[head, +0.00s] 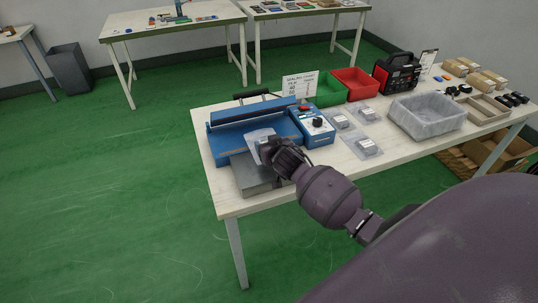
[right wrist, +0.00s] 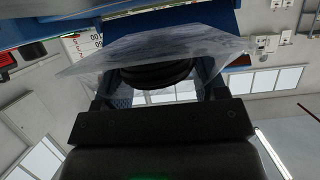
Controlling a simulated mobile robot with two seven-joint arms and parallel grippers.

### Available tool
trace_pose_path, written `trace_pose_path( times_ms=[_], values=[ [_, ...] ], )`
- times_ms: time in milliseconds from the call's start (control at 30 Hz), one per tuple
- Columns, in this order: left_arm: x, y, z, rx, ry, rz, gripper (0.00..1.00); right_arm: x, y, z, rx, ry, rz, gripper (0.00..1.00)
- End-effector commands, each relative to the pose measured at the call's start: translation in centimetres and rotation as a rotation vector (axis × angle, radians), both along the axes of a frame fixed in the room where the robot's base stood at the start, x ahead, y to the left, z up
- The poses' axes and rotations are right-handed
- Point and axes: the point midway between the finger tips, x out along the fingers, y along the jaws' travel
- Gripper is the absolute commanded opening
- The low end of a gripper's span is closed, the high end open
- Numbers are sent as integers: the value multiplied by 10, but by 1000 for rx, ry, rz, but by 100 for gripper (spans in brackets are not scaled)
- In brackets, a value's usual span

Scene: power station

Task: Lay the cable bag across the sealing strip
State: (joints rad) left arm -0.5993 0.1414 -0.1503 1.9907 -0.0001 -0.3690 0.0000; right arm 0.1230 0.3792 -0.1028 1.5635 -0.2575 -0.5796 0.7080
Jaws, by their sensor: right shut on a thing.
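The blue bag sealer (head: 228,144) stands at the left end of the white table. Its long raised bar (head: 245,112) runs across the top; the sealing strip itself is too small to make out. The clear cable bag (head: 261,136) is at the sealer's front, above the grey platform (head: 250,176). My right gripper (head: 272,152) is shut on the cable bag. In the right wrist view the bag (right wrist: 110,50) spreads flat beyond the fingers, with a dark coil (right wrist: 157,75) under it. Whether the bag touches the sealer is unclear. My left gripper is out of view.
A control box (head: 318,128) with a knob stands right of the sealer. Several bagged items (head: 364,147) lie on the table beside it. Green (head: 329,91) and red (head: 355,84) bins and a grey tray (head: 428,117) stand further right. A sign (head: 299,84) stands behind.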

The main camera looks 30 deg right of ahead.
Motion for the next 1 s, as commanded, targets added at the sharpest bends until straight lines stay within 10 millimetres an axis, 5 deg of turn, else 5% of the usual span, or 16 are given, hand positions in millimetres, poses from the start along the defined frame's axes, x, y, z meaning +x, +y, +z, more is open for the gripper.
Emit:
trace_pose_path(
  times_ms=[300,700,733,900,1000],
  values=[
    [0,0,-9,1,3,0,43,0,1,-39,2,3,0,42],
    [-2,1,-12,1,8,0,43,0,1,-43,2,1,1,42],
    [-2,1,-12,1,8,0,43,0,0,-43,2,1,1,67],
    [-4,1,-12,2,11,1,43,0,0,-42,2,1,1,91],
    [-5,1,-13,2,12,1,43,0,0,-42,1,1,1,91]
  ],
)
